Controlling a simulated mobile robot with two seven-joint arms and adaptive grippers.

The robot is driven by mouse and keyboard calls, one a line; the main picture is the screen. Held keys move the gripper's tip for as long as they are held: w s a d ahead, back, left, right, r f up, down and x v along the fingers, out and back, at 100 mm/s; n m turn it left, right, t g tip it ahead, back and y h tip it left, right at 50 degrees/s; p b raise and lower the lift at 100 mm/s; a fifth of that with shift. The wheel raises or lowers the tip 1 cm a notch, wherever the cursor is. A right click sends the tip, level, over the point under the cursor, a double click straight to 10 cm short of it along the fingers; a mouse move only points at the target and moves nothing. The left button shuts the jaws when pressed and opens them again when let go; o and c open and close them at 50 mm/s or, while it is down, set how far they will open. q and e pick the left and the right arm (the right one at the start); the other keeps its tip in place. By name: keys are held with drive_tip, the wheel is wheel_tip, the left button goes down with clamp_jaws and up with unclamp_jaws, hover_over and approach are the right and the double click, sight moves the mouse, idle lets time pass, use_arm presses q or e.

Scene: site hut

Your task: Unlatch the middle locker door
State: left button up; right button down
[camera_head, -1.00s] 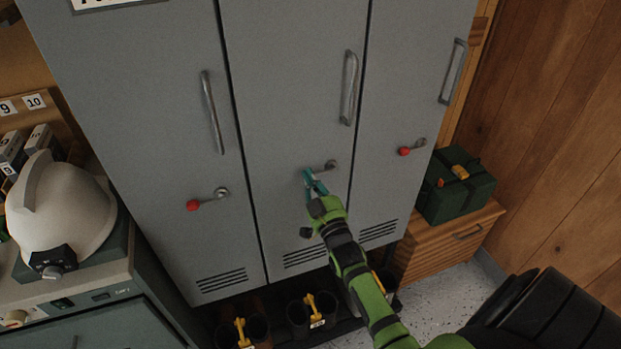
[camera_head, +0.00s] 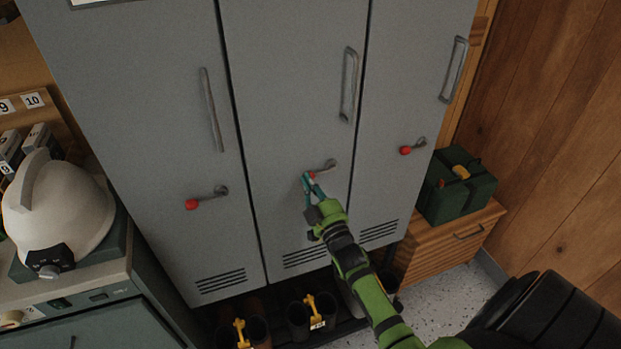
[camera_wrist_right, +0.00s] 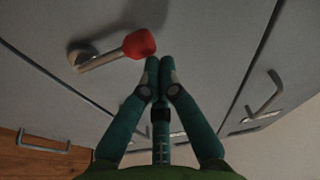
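The middle locker door (camera_head: 290,90) is grey and stands shut between two similar doors. Its latch (camera_head: 328,165) is a short metal lever with a red knob (camera_head: 312,175) at its left end, tilted slightly down to the left. In the right wrist view the red knob (camera_wrist_right: 139,44) shows close up, just left of and above my fingertips. My right gripper (camera_head: 308,181) is at the knob, its teal fingers partly over it. In the wrist view the fingertips (camera_wrist_right: 160,64) are together with nothing between them; whether they touch the knob I cannot tell. My left gripper is out of view.
The left latch (camera_head: 207,198) and right latch (camera_head: 412,147) also have red knobs. A vertical handle (camera_head: 349,85) is higher on the middle door. A white helmet (camera_head: 60,215) sits at left, a green case (camera_head: 455,187) at right. Boots (camera_head: 300,318) stand below the lockers.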

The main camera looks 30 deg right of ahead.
wheel_tip(320, 180, down, 3)
drive_tip(key=n, duration=0.2)
drive_tip(key=n+y+b, duration=0.1)
drive_tip(key=shift+r+n, duration=0.2)
drive_tip(key=shift+n, duration=0.2)
drive_tip(key=d+f+n+g+y+b, duration=0.1)
drive_tip(key=d+f+n, duration=0.2)
drive_tip(key=n, duration=0.4)
drive_tip(key=s+d+f+n+g+y+b, duration=0.1)
drive_tip(key=d+f+n+b, duration=0.1)
drive_tip(key=n, duration=0.4)
drive_tip(key=shift+s+d+f+n, duration=0.2)
drive_tip(key=shift+d+f+n, duration=0.25)
drive_tip(key=shift+f, duration=0.15)
